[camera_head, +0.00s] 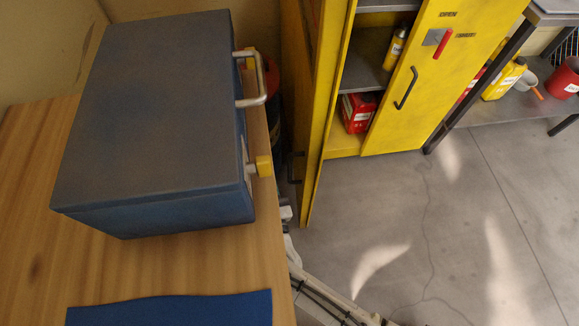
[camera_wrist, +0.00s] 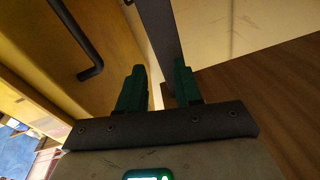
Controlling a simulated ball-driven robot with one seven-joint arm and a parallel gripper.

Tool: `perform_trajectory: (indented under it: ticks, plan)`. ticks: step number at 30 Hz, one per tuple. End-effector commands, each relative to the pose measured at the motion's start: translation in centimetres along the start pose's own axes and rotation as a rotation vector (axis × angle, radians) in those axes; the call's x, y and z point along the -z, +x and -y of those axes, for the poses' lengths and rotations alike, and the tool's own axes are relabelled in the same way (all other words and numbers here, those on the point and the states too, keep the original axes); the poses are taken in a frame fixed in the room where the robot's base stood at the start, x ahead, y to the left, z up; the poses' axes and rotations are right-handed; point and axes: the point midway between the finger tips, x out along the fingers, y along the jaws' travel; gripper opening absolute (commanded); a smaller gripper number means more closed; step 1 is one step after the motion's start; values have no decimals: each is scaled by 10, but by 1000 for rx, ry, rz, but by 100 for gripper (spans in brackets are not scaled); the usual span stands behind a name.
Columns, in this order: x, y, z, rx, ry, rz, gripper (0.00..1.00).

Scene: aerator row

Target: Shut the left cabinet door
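The yellow cabinet's left door (camera_head: 322,115) stands open in the head view, swung out toward me, seen nearly edge-on. Its dark handle (camera_head: 294,168) is on the outer face, on the left side. In the wrist view a yellow panel (camera_wrist: 115,35) with a dark bar handle (camera_wrist: 85,45) fills the upper left; it looks like this door's outer face. My gripper (camera_wrist: 160,85) has two green fingers, apart, with nothing visibly held between them. The handle lies left of the fingers, apart from them. In the head view the gripper itself cannot be made out.
The right cabinet door (camera_head: 425,75) is shut. Inside stand a yellow can (camera_head: 395,48) and a red container (camera_head: 358,113). A blue toolbox (camera_head: 150,110) sits on the wooden bench (camera_head: 30,200) at left. A shelf table (camera_head: 520,104) stands at right. Grey floor before the cabinet is clear.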

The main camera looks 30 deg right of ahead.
Motion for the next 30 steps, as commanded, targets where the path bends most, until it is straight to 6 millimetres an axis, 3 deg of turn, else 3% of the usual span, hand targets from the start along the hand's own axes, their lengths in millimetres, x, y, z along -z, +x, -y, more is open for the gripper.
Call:
perform_trajectory:
  ticks: [1, 6, 13, 17, 30]
  plan:
    - [-15, -6, -9, -71, -19, 4, 34]
    - [-42, -27, -38, -279, -94, 33, 34]
    - [-52, -36, -54, -385, -140, 56, 34]
    - [-52, -24, -60, -389, -141, 55, 34]
    - [-54, 45, -88, -387, -140, 54, 34]
